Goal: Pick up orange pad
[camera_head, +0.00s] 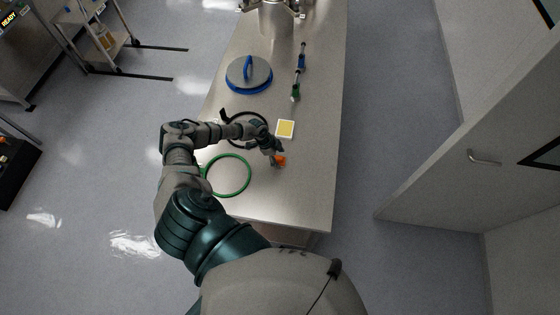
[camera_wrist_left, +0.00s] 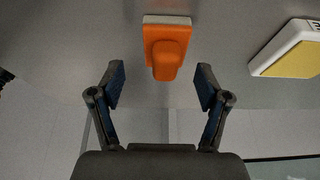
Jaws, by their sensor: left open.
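The orange pad (camera_head: 280,160) lies on the metal table near its front right part. In the left wrist view the orange pad (camera_wrist_left: 167,50) has a raised orange grip and a pale base. My left gripper (camera_head: 272,152) is just beside and above it in the head view, partly hiding it. In the left wrist view my left gripper (camera_wrist_left: 160,88) is open, with its two fingers spread either side of the pad's line. The pad is beyond the fingertips, and nothing is between the fingers. My right gripper is not in view.
On the table (camera_head: 310,190) a yellow-topped white block (camera_head: 285,129) is close behind the pad. A green ring (camera_head: 228,175) and a dark ring (camera_head: 245,125) lie left. A blue-rimmed lid (camera_head: 249,74), tools (camera_head: 297,88) and a metal vessel (camera_head: 275,18) stand farther back.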

